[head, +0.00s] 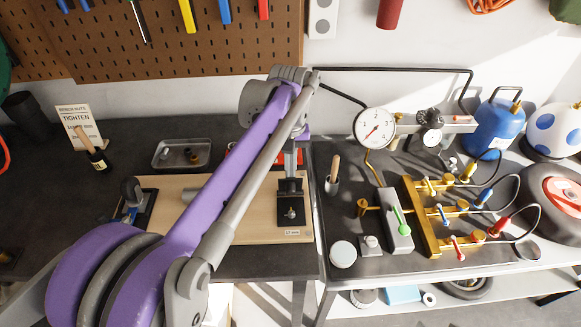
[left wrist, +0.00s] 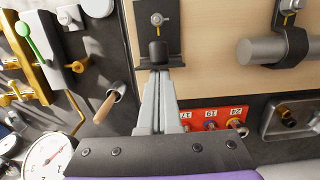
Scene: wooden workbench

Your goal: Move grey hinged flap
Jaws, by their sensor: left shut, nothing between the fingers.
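I cannot clearly make out a grey hinged flap; my arm covers part of the board. My left gripper (head: 291,172) points down at the right end of the wooden board (head: 260,234). Its fingers are together and empty. In the left wrist view my left gripper (left wrist: 158,76) has its tips right by a black block on the dark clamp plate (left wrist: 146,33); I cannot tell whether they touch. That clamp plate (head: 291,220) carries a bolt with a yellowish part. My right gripper is not in view.
A metal tray (head: 165,155) and a red socket holder (left wrist: 197,121) lie behind the board.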

